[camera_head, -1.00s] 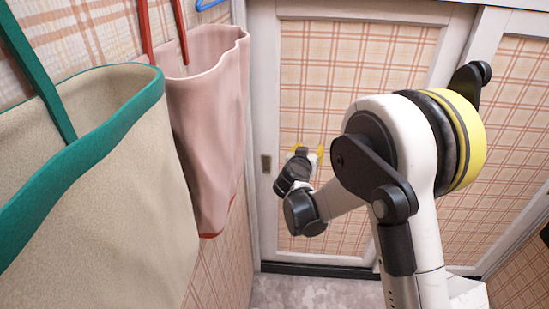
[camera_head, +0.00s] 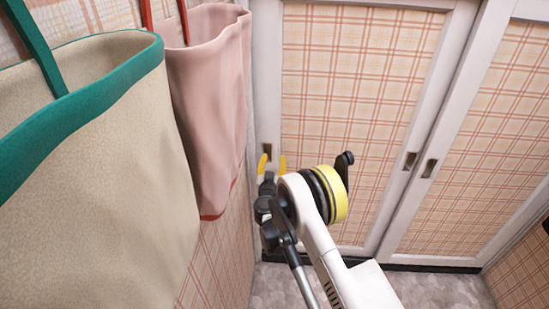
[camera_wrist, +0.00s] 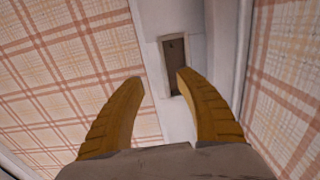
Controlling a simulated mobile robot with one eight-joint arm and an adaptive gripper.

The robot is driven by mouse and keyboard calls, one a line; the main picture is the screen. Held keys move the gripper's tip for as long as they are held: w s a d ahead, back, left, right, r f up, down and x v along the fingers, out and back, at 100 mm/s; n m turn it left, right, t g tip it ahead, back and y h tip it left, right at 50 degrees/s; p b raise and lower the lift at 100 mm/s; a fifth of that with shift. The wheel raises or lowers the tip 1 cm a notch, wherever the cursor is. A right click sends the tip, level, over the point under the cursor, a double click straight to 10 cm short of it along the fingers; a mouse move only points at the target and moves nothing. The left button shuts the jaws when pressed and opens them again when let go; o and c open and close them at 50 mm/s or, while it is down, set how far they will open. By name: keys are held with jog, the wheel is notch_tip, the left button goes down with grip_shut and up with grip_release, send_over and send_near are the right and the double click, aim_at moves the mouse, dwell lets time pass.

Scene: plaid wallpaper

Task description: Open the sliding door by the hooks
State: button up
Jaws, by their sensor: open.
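The sliding door (camera_head: 355,90) has a white frame and a plaid panel, and it stands at the back left in the head view. A recessed brown pull (camera_head: 267,152) sits in its left stile; the wrist view shows this pull (camera_wrist: 175,62) just beyond the fingertips. My gripper (camera_head: 272,160) is open with two yellow fingers close in front of the left stile. In the wrist view my gripper (camera_wrist: 160,82) is empty, the right finger overlapping the pull's lower edge. I cannot tell whether it touches. A second plaid door (camera_head: 480,140) is at the right.
A cream bag with green trim (camera_head: 100,160) and a pink bag (camera_head: 210,100) hang on the left wall, close beside my gripper. Two more pulls (camera_head: 410,161) (camera_head: 430,168) flank the seam between the doors. Grey floor (camera_head: 440,290) lies below, bare where visible.

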aim_at(275, 153)
jog(key=shift+w+b, duration=0.4)
jog(key=shift+w, duration=1.45)
jog(key=shift+r, duration=0.1)
jog(key=shift+c, duration=0.2)
jog(key=shift+d, duration=0.1)
grip_shut()
